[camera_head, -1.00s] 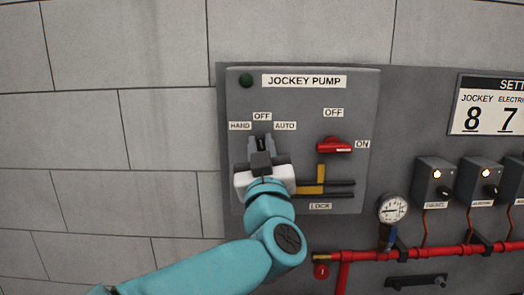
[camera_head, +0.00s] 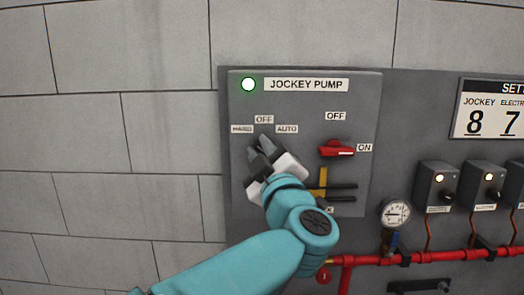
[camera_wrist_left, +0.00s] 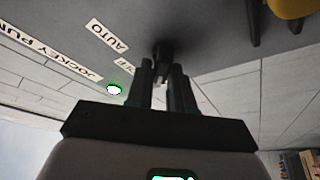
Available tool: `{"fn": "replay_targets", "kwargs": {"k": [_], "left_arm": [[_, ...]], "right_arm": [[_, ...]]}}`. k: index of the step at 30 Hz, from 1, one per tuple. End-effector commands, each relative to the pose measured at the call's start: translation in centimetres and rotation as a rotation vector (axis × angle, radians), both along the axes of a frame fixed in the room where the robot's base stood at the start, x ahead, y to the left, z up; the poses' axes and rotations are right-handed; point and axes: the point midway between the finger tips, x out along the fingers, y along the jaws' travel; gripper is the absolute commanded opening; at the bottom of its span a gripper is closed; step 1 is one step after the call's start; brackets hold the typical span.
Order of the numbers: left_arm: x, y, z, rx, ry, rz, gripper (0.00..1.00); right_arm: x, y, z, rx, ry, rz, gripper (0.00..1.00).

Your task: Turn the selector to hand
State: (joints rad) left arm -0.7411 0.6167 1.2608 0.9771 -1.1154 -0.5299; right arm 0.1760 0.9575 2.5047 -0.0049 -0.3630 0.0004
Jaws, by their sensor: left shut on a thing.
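My left gripper (camera_head: 260,146) is shut on the selector (camera_wrist_left: 162,48), a small dark knob on the grey jockey pump panel (camera_head: 362,90). In the head view the gripper's fingers tilt up and to the left, toward the HAND label (camera_head: 242,129); the knob is mostly hidden by them. The OFF label (camera_head: 264,119) and AUTO label (camera_head: 287,129) sit above and to the right of the fingers. The green lamp (camera_head: 248,85) at the panel's top left is lit, and it also glows in the left wrist view (camera_wrist_left: 114,88). My right gripper is not in view.
A red switch handle (camera_head: 337,150) points toward ON, right of the gripper. A yellow bracket with dark bars (camera_head: 343,187) sits close beside my wrist. A gauge (camera_head: 396,213) and red pipe (camera_head: 430,255) are at lower right. The block wall (camera_head: 110,120) at left is bare.

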Motion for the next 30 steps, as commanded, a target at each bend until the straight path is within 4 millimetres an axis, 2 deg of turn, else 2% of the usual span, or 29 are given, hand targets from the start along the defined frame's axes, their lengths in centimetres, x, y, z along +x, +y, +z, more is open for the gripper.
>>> {"fn": "replay_targets", "kwargs": {"k": [13, 14, 15, 16, 25, 30], "left_arm": [[0.0, -0.1, 0.0, -0.011, 0.0, -0.002, 0.0], [0.0, -0.1, 0.0, -0.01, 0.001, -0.002, 0.25], [0.0, -0.1, 0.0, -0.01, 0.001, -0.002, 0.38], [0.0, -0.1, 0.0, -0.01, 0.001, -0.002, 0.41], [-0.1, -0.1, -0.1, -0.01, 0.0, -0.001, 0.41], [-2.2, -0.8, -1.0, -0.011, 0.0, -0.004, 0.41]], "right_arm": [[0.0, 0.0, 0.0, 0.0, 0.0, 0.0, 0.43], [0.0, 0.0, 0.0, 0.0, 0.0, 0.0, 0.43], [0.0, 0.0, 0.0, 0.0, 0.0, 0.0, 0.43], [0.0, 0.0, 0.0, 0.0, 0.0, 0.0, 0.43], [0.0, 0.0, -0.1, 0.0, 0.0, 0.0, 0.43], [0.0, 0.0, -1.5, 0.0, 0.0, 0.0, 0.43]]}}
